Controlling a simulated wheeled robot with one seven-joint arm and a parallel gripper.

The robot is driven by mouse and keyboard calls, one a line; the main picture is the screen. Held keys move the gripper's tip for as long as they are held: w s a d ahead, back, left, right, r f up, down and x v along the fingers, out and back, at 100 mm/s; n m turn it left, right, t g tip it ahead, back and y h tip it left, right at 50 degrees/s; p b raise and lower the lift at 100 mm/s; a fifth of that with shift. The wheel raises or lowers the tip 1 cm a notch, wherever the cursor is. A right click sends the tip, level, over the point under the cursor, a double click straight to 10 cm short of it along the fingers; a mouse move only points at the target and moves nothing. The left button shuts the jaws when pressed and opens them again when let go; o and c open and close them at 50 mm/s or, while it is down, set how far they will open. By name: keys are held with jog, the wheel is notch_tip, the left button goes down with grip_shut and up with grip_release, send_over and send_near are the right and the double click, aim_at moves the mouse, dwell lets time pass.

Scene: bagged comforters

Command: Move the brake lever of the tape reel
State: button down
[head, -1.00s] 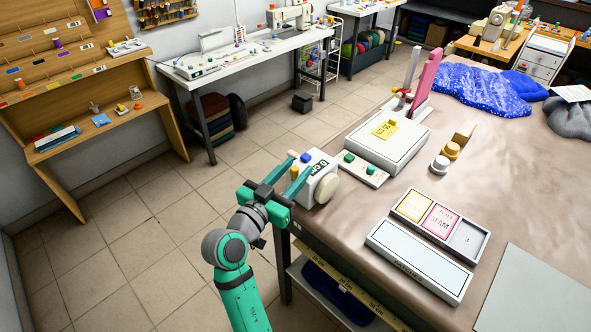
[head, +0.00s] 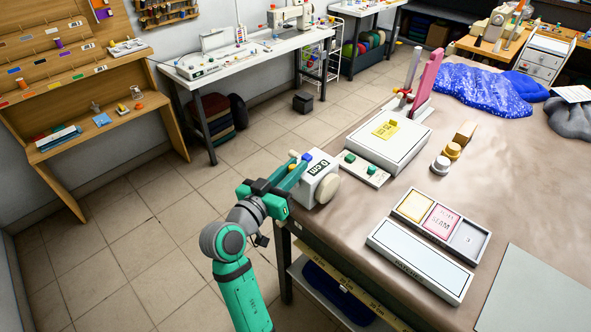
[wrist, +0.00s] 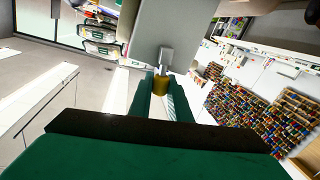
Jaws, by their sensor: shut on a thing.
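The tape reel is a white box (head: 322,178) with a dark "CUT" label and a cream disc on its right side, at the table's near left corner. A blue button (head: 306,157) and a small cream knob (head: 293,154) show at its top. In the wrist view, a pale grey lever stem (wrist: 166,56) stands in front of the grey box side (wrist: 172,28) and ends in a gold grip (wrist: 161,83). My gripper (head: 299,170) is at the box's left side, its green fingers shut on the lever's grip (wrist: 160,97). The fingers hide part of the grip.
A control strip with green buttons (head: 363,170) and a white case with a yellow note (head: 392,145) stand right behind the reel. A tray of cards (head: 440,226) and a flat grey box (head: 420,262) lie to the right. Left of the table is open floor.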

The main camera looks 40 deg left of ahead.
jog(key=shift+s+a+f+n, duration=0.1)
jog(key=shift+a+n, duration=0.1)
jog(key=shift+n, duration=0.2)
jog(key=c, duration=1.6)
grip_release()
jog(key=shift+c, duration=0.2)
jog(key=s+d, duration=0.1)
jog(key=s, duration=0.9)
jog(key=shift+s+d+r, duration=0.15)
jog(key=shift+s+r, duration=0.2)
